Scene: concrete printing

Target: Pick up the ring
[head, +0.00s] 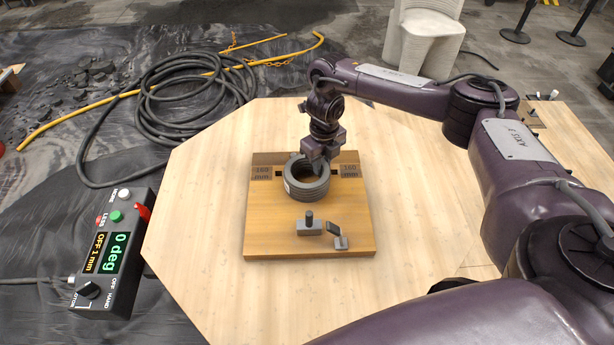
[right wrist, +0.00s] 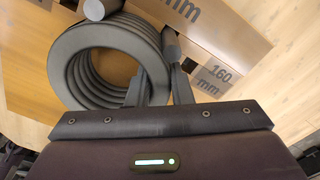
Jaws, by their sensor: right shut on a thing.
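The ring (head: 303,187) is a dark grey, layered, hollow ring on the wooden board (head: 262,222), at its back middle. My right gripper (head: 319,165) comes down from above onto the ring's back right side. In the right wrist view the ring (right wrist: 88,70) shows its ribbed inner wall, and the fingers of my right gripper (right wrist: 158,88) are shut on its wall, one inside and one outside. I cannot tell whether the ring is lifted off the board. My left gripper is not in view.
The board carries "160 mm" labels (head: 350,170), a small grey block with a knob (head: 309,226) and a small clamp-like part (head: 338,238). Black hose (head: 180,90) lies behind the pale wooden table (head: 205,200).

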